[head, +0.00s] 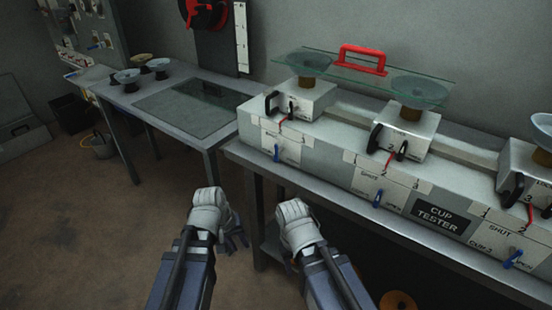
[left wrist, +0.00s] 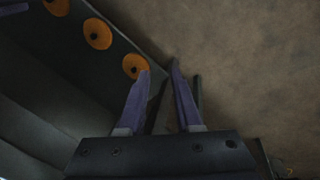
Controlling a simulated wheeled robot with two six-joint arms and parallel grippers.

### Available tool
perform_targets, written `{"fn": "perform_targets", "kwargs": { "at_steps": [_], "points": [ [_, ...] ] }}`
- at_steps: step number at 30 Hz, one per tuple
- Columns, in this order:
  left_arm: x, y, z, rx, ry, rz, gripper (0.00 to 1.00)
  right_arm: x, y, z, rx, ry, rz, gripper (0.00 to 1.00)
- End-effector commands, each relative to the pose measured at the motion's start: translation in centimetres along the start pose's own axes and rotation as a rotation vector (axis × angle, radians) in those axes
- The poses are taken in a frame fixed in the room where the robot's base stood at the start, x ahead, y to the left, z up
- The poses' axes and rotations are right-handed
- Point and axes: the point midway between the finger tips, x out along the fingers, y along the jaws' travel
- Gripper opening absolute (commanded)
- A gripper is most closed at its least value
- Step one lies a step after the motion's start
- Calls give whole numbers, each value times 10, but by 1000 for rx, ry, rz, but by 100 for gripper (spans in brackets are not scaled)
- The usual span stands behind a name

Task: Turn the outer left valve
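The grey cup tester bench (head: 320,167) runs along the right in the head view. Its leftmost front panel has a blue valve handle (head: 277,153), hanging roughly upright beside small SHUT and OPEN lettering. Further blue handles sit on the middle panel (head: 377,198) and the right panel (head: 512,258). My left gripper (head: 238,240) is low in front of the bench, apart from every handle. In the left wrist view its purple fingers (left wrist: 160,70) stand apart with nothing between them. My right arm (head: 298,222) is beside it; its fingers are mostly hidden behind the wrist.
Red levers (head: 390,157) and black handles (head: 375,138) sit on the blocks under the glass bowls (head: 419,92). A lower table (head: 187,109) stands at the left. Orange discs (left wrist: 97,34) show under the bench. The brown floor at the left is open.

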Motion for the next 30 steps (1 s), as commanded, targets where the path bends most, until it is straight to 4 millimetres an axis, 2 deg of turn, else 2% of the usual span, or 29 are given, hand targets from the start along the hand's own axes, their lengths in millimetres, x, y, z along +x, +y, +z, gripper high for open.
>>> {"fn": "perform_targets", "kwargs": {
  "at_steps": [1, 3, 8, 11, 15, 17, 21, 24, 30],
  "points": [
    [6, 2, -7, -67, 14, 50, 33, 8, -1, 0, 0, 0, 0, 50],
    [6, 11, -15, -168, 28, 130, 33, 11, -1, -1, 0, 0, 0, 50],
    [-5, 42, -37, -454, 31, 361, 33, 15, -1, -1, 0, 0, 0, 50],
    [-24, 70, -56, -698, -10, 564, 33, 16, -2, -1, 0, 0, 0, 50],
    [-69, 106, -88, -1088, -165, 886, 33, 15, -1, -1, 0, 0, 0, 50],
    [-89, 115, -101, -1238, -257, 1008, 33, 15, -1, -1, 0, 0, 0, 50],
    [-130, 122, -126, -1508, -480, 1226, 33, 15, -1, -1, 0, 0, 0, 50],
    [-150, 122, -138, -1626, -609, 1323, 33, 15, -1, -1, 0, 0, 0, 50],
    [-165, 120, -146, -1714, -725, 1393, 33, 15, -1, -1, 0, 0, 0, 50]
  ]
}}
